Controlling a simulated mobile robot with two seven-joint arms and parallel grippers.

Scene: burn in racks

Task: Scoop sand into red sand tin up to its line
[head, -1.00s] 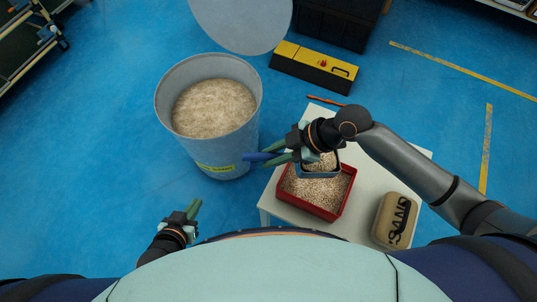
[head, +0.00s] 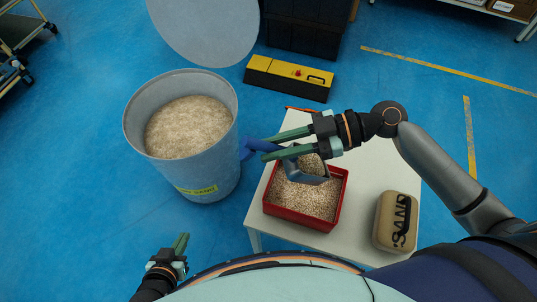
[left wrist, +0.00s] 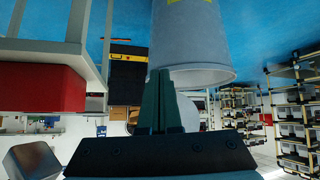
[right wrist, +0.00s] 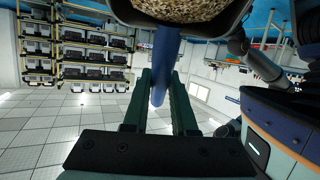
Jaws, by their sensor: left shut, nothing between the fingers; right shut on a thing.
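The red sand tin (head: 297,218) stands on a white table and holds pale grainy sand; its line cannot be made out. My right gripper (head: 270,148) is shut on the blue handle (head: 250,146) of a scoop. The scoop's grey-blue pan (head: 308,178) is over the tin's far part and looks tilted. In the right wrist view, sand shows in the pan (right wrist: 215,30). A grey bin (head: 205,150) full of sand stands left of the table. My left gripper (head: 182,242) is shut and empty, low in front of the bin; its closed fingers show in the left wrist view (left wrist: 166,100).
A round grey lid (head: 205,30) is beyond the bin. A yellow and black box (head: 290,75) lies on the blue floor behind.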

